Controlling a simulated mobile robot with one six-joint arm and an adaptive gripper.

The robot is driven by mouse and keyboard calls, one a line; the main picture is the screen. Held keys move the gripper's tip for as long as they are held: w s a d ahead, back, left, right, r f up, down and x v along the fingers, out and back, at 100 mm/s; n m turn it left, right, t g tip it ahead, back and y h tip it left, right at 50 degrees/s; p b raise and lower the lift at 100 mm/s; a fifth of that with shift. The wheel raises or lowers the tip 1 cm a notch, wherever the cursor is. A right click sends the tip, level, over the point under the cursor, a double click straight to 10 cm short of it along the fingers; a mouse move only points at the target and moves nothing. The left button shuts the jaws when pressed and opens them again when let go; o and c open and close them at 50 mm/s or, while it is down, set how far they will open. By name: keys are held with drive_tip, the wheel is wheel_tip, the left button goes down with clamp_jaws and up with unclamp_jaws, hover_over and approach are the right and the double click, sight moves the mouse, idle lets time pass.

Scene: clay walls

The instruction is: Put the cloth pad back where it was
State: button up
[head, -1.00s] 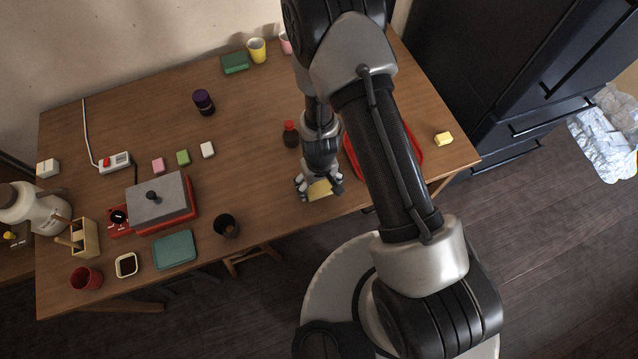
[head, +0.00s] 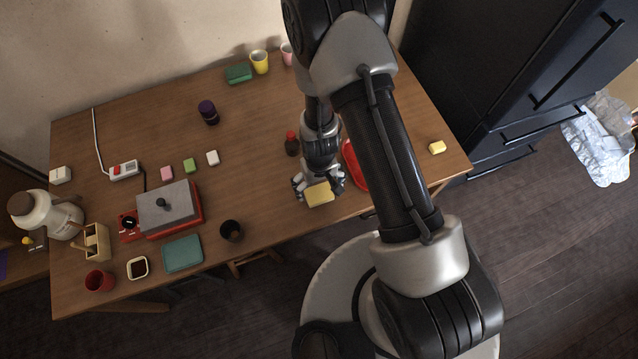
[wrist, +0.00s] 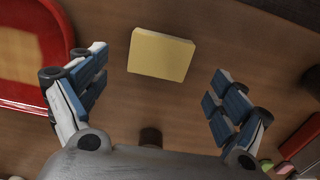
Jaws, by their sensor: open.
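A flat, square yellow pad (head: 319,195), which I take to be the cloth pad, is at the front of the wooden table, below my gripper (head: 318,184). In the wrist view the yellow pad (wrist: 161,56) lies ahead of my gripper (wrist: 160,80), between the lines of the two fingers. The fingers are spread wide, with a clear gap on each side of the pad, and neither touches it. The pad looks flat on the wood. In the head view my fingers cover its rear edge.
A red tray (head: 352,164) stands close on the right, partly behind my arm; its rim (wrist: 66,50) shows in the wrist view. A dark red-capped bottle (head: 292,146) stands just behind.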

wheel_tip(320, 180, up, 7)
drive_tip(key=p, duration=0.5)
wheel_tip(320, 180, up, 15)
drive_tip(key=t, duration=0.1)
hover_over(319, 193)
drive_tip(key=w+d, duration=0.2)
drive_tip(key=w, duration=0.2)
wheel_tip(319, 193, up, 13)
drive_tip(key=s+d+m+t, duration=0.1)
drive_tip(key=s+d+m, duration=0.1)
drive_tip(key=d, duration=0.1)
drive_tip(key=s+d+r+m+t, duration=0.1)
drive_tip(key=s+d+r, duration=0.5)
drive_tip(key=s+r, duration=0.9)
drive_tip(key=shift+s+r+t, duration=0.15)
drive_tip(key=shift+s+t, duration=0.15)
drive_tip(key=shift+t, duration=0.5)
wheel_tip(319, 193, down, 9)
drive_tip(key=b, duration=0.9)
